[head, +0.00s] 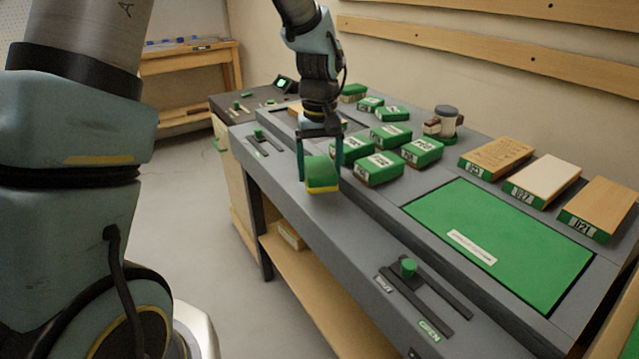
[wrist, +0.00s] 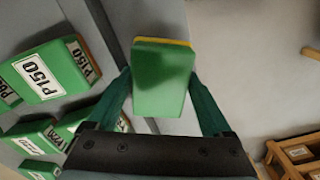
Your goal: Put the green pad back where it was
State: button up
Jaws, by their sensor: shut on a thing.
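The green pad (head: 321,173) is a small green block with a yellow layer along one side. My gripper (head: 320,178) is shut on it, with one finger on each side. It is held at the front edge of the grey bench, apart from the labelled blocks. In the wrist view the pad (wrist: 163,80) sits between the two teal fingers, its yellow edge at the far end. Its former place cannot be told from these frames.
Several green labelled blocks (head: 378,167) stand in rows behind the pad. A large green panel (head: 510,245) lies to the right, with wooden-topped blocks (head: 597,207) behind it. A green-knobbed slider (head: 408,268) is at the front. A cup-like object (head: 446,119) stands at the back.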

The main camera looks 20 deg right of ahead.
aim_at(319, 166)
jog(key=shift+f, duration=2)
jog(key=shift+f, duration=0.1)
jog(key=o, duration=1.1)
notch_tip(319, 166, up, 12)
jog(key=shift+r+b, duration=0.1)
jog(key=shift+b, duration=0.2)
jog(key=shift+n+t, duration=0.6)
jog(key=shift+t, duration=0.2)
jog(key=s+a+f, duration=0.1)
jog(key=a, duration=0.9)
jog(key=s+a+f, duration=0.1)
jog(key=a+f, duration=0.1)
jog(key=a, duration=0.8)
jog(key=s+a+f, duration=0.1)
jog(key=a+f, duration=0.1)
jog(key=a, duration=0.8)
jog(key=shift+s+a+f, duration=0.1)
jog(key=shift+s, duration=0.3)
